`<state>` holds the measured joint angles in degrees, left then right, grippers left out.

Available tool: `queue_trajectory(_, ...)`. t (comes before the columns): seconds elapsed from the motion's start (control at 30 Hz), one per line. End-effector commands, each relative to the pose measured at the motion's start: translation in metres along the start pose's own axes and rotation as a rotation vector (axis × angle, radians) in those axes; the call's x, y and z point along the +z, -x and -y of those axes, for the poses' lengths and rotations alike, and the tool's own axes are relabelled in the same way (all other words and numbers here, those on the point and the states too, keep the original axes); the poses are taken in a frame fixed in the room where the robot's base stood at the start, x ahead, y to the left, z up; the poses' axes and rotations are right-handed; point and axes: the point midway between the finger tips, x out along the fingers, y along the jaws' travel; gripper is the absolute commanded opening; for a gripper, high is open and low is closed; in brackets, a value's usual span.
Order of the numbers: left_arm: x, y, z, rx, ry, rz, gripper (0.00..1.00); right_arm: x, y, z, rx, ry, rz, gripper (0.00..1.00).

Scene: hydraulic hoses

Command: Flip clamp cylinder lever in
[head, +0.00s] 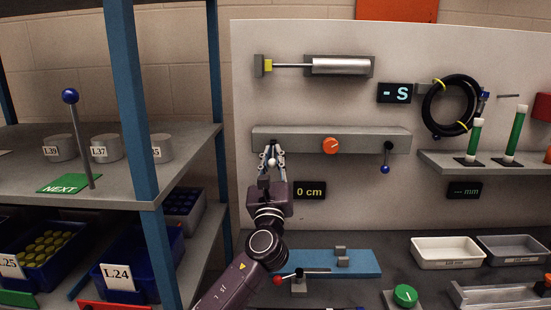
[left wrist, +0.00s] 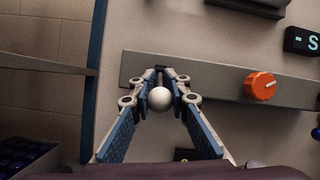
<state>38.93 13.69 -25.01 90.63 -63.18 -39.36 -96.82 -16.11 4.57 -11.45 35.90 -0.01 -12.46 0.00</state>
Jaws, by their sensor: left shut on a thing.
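A grey bar (head: 350,140) is fixed across the white panel, and it also shows in the left wrist view (left wrist: 215,82). A lever with a white ball knob (left wrist: 159,98) comes out of the bar's left part, and the knob also shows in the head view (head: 271,162). My left gripper (head: 272,154) is shut on this lever, its fingers either side of the knob. The fingers partly hide the lever's shaft. An orange dial (head: 330,146) and a hanging blue-knobbed lever (head: 385,168) are farther right on the bar. My right gripper is out of view.
A silver cylinder (head: 340,66) with its rod out to the left is mounted above the bar. A display reading "0 cm" (head: 310,190) is just right of my gripper. A blue-posted shelf (head: 135,95) stands close on the left. A blue plate (head: 365,265) lies on the bench below.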

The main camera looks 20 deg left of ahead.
Motion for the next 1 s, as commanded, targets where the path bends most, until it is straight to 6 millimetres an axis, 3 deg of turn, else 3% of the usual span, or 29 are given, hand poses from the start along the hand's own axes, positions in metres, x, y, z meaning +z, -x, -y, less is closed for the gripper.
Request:
queue_trajectory(0.2, -0.001, -0.001, -0.001, 0.001, -0.002, -0.002, 0.0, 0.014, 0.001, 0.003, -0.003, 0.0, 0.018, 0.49)
queue_trajectory(0.23, -0.001, 0.0, -0.001, 0.001, -0.002, -0.002, 0.15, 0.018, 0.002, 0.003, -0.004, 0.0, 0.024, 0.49)
queue_trajectory(0.4, -0.001, 0.0, 0.0, 0.001, -0.002, -0.002, 0.34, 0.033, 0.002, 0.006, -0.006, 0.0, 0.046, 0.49)
queue_trajectory(0.77, -0.001, 0.004, 0.0, 0.0, -0.001, -0.001, 0.34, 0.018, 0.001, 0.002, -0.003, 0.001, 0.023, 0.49)
queue_trajectory(1.0, -0.002, 0.045, 0.0, -0.002, -0.001, -0.004, 0.34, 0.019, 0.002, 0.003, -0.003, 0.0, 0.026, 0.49)
